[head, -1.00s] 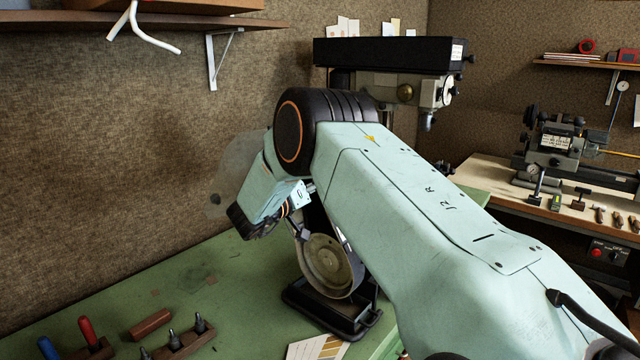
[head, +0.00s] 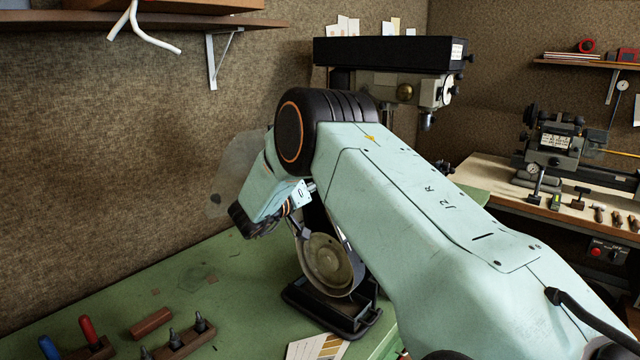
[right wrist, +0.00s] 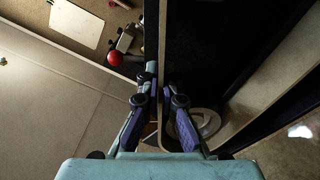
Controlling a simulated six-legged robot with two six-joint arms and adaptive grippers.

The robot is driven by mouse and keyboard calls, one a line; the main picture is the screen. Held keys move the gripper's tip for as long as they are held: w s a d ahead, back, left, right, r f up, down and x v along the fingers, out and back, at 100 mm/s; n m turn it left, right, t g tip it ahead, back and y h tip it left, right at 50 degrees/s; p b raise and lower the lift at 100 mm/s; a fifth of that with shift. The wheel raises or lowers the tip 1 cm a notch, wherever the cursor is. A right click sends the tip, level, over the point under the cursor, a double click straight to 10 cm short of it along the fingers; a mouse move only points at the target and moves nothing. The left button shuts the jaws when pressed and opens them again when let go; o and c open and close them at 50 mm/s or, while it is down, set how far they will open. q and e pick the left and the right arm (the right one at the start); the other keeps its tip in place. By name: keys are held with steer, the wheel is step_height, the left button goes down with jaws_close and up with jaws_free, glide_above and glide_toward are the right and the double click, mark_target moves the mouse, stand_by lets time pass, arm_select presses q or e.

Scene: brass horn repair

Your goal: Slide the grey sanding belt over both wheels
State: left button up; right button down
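My right arm crosses the head view from the lower right, and its wrist hangs at the left. The finger end of my right gripper (head: 298,229) shows only in small part, beside the upper left of a round wheel (head: 329,262) on a black-based machine (head: 335,313). My arm hides the machine's upper part and any second wheel. In the right wrist view my right gripper (right wrist: 166,100) has its two purple-grey fingers closed on the sanding belt (right wrist: 163,45), seen edge-on as a thin tan line running upward. A round pale wheel (right wrist: 210,124) lies just right of the fingers. My left gripper is out of view.
The green bench holds a brown block (head: 151,323), a small tool rack (head: 186,340) and sanding sheets (head: 316,347). A drill press (head: 390,60) stands behind my arm. A lathe (head: 560,140) is at the right. The back wall is close to my wrist.

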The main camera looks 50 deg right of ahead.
steer(key=shift+w+d, duration=0.1)
steer(key=shift+d, duration=0.65)
steer(key=c, duration=2)
jaws_free()
steer(key=o, duration=0.6)
steer(key=shift+c, duration=0.2)
steer(key=shift+c, duration=0.2)
steer(key=a+p, duration=0.1)
steer(key=a, duration=0.6)
steer(key=shift+s, duration=0.35)
steer(key=shift+f, duration=0.1)
